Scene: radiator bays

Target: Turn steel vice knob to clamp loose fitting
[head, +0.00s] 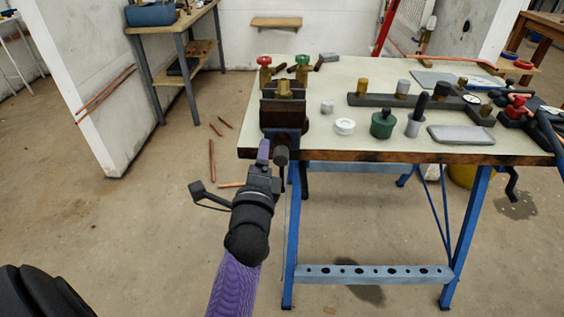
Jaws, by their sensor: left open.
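The vice (285,112) is fixed at the front left corner of the workbench. A brass fitting (285,89) sits upright at the top of its jaws; I cannot tell how tightly it is held. The dark steel vice knob (281,155) points toward me below the bench edge. My left gripper (270,160) is open and right at the knob, with a purple finger on the knob's left side. The other finger is hard to make out, and I cannot tell whether either touches the knob. My right gripper is out of view.
On the workbench top (360,148) stand red and green valves, a green canister (382,124), a white ring (344,127) and a grey tray (460,135). Blue bench legs (292,250) stand just right of my arm. Copper pipes (212,160) lie on the floor to the left.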

